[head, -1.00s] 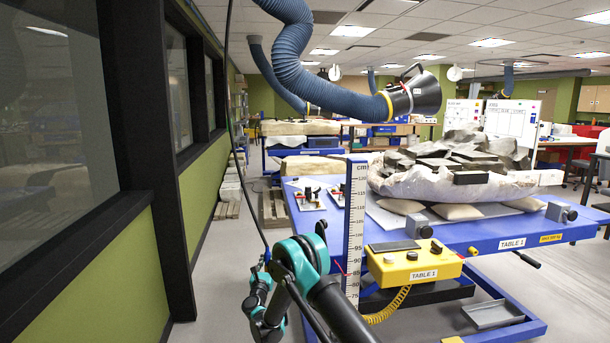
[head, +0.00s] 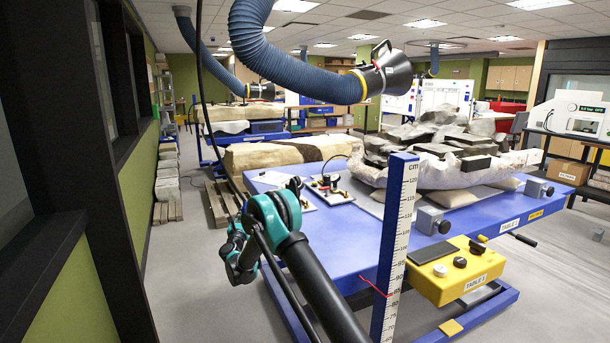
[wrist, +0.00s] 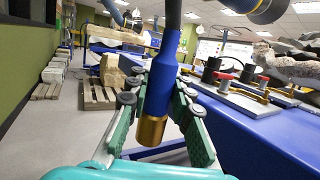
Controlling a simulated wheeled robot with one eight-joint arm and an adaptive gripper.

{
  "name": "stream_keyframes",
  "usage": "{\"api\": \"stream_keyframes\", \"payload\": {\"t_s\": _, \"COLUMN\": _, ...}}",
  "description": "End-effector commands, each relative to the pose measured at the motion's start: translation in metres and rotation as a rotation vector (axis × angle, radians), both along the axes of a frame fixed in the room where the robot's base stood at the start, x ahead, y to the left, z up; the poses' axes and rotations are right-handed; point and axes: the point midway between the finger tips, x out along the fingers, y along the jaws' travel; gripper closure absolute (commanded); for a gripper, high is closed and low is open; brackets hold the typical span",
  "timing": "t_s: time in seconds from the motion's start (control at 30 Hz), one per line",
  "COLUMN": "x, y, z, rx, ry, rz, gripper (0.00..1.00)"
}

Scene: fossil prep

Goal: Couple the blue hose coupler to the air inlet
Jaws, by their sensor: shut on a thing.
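The blue hose coupler (wrist: 160,88) with its brass end hangs upright between the fingers of my gripper (wrist: 157,100) in the wrist view. My gripper is shut on it, and a dark hose (wrist: 173,18) rises from its top. In the head view my gripper (head: 236,256) is beside the left end of the blue table, with the coupler hidden behind my arm. Two pale plates with fittings lie on the table's left end; one plate (head: 334,199) carries black, red and brass parts. I cannot tell which fitting is the air inlet. The coupler is apart from them.
The blue table (head: 345,235) holds a rock-filled plaster jacket (head: 425,177). A measuring post (head: 396,245) and yellow control box (head: 455,272) stand at its front. A blue duct with black hood (head: 388,76) hangs above.

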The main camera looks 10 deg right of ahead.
Motion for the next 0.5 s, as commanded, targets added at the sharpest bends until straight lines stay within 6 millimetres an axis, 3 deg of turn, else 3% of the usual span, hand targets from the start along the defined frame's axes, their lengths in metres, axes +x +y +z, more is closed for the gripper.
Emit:
{"api": "stream_keyframes", "payload": {"t_s": 0.03, "x": 0.014, "y": -0.026, "z": 0.013, "rx": 0.000, "ry": 0.000, "rz": -0.028, "gripper": 1.00}}
{"api": "stream_keyframes", "payload": {"t_s": 0.2, "x": 0.048, "y": -0.102, "z": 0.051, "rx": -0.001, "ry": 0.001, "rz": -0.104, "gripper": 1.00}}
{"api": "stream_keyframes", "payload": {"t_s": 0.5, "x": 0.084, "y": -0.229, "z": 0.112, "rx": -0.002, "ry": 0.003, "rz": -0.219, "gripper": 1.00}}
